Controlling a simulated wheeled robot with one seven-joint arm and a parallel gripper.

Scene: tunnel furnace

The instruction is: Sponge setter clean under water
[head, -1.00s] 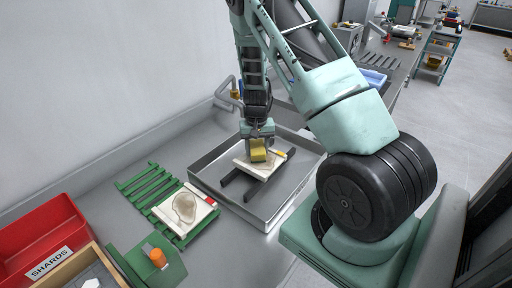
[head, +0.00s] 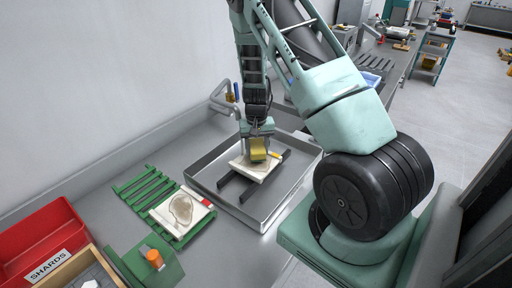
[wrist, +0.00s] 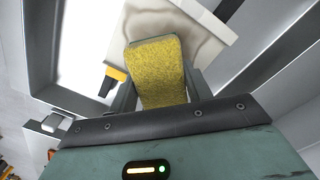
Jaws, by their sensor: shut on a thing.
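My gripper (head: 258,143) is shut on a yellow sponge (head: 258,153). The sponge fills the space between the fingers in the wrist view (wrist: 160,70). A pale setter (head: 246,168) with a brownish stain lies on dark bars (head: 231,189) inside the metal basin (head: 262,220). It shows behind the sponge in the wrist view (wrist: 200,32). The sponge is at the setter's surface or just above it; I cannot tell if they touch. The setter has a yellow tab (head: 274,155) at its right. A second stained setter (head: 168,220) with a red tab lies on a green slatted rack (head: 138,190).
A bent grey tap (head: 221,92) stands behind the basin; no water stream is clear. A red SHARDS bin (head: 45,245), a wooden tray (head: 62,276) and a green holder with an orange knob (head: 154,258) sit at the front left.

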